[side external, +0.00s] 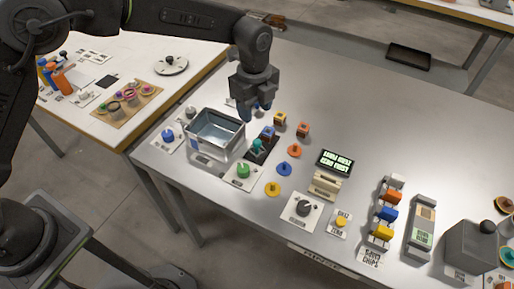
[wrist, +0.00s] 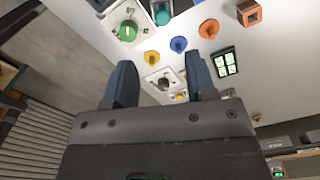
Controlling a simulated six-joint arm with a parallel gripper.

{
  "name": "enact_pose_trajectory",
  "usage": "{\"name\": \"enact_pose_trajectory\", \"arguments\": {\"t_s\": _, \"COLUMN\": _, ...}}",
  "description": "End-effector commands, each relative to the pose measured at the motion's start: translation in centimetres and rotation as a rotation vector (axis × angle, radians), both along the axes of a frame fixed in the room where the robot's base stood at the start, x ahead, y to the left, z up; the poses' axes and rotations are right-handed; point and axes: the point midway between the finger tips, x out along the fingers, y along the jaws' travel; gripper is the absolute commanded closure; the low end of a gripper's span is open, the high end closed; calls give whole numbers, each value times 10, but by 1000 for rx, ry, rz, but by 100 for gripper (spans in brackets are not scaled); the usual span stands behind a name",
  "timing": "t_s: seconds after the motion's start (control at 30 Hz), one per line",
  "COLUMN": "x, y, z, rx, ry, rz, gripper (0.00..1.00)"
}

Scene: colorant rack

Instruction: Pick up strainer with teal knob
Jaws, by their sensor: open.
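A teal knob (side external: 257,145) stands on a dark square base beside the metal bin in the side view; I cannot tell its strainer part clearly. In the wrist view the teal knob (wrist: 162,15) is at the top edge, partly cut off. My gripper (side external: 254,109) is open and empty above the table, just behind and above the teal knob in the side view. In the wrist view my gripper's fingers (wrist: 159,65) are spread apart with nothing between them.
The metal bin (side external: 216,127) stands left of the teal knob. A green knob (side external: 242,170) on a white plate is in front. Orange (side external: 294,150) and yellow (side external: 272,188) knobbed discs and small blocks (side external: 303,129) are to the right. A display (side external: 335,160) lies farther right.

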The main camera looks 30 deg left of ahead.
Motion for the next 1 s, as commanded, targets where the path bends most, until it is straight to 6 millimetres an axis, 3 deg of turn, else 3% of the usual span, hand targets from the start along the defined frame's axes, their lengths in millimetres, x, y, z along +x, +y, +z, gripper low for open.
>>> {"name": "enact_pose_trajectory", "arguments": {"t_s": 0.17, "x": 2, "y": -4, "z": -20, "rx": 4, "ry": 11, "rz": -36, "gripper": 49}}
{"name": "enact_pose_trajectory", "arguments": {"t_s": 0.5, "x": 1, "y": -4, "z": -81, "rx": 4, "ry": 10, "rz": -33, "gripper": 49}}
{"name": "enact_pose_trajectory", "arguments": {"t_s": 0.77, "x": 2, "y": -4, "z": -100, "rx": 3, "ry": 8, "rz": -32, "gripper": 49}}
{"name": "enact_pose_trajectory", "arguments": {"t_s": 1.0, "x": 3, "y": -3, "z": -135, "rx": 5, "ry": 9, "rz": -31, "gripper": 49}}
